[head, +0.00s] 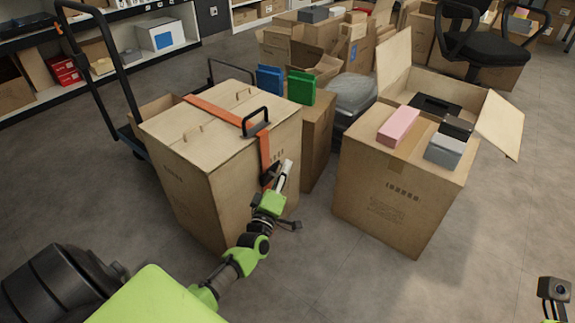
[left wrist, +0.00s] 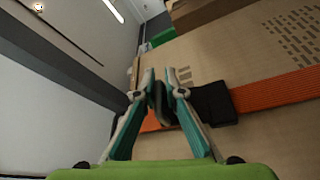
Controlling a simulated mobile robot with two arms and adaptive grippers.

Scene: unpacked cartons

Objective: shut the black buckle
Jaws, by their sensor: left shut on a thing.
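A tall closed carton (head: 200,165) has an orange strap (head: 210,109) over its top and down its side. The black buckle (head: 268,174) is on the strap low on that side, partly hidden by my left gripper (head: 284,172). In the left wrist view the buckle (left wrist: 213,103) lies against the carton with the strap (left wrist: 275,92) running right from it. My left gripper (left wrist: 160,86) is shut on a dark part of the buckle between its fingers. A black part of my right arm shows at the lower right; its fingers cannot be made out.
A black loop handle (head: 255,121) stands at the carton's top edge. A black hand truck (head: 105,75) is behind left. An open carton (head: 385,195) with a pink box (head: 398,126) and grey box (head: 444,150) stands right. Floor between the cartons and in front is clear.

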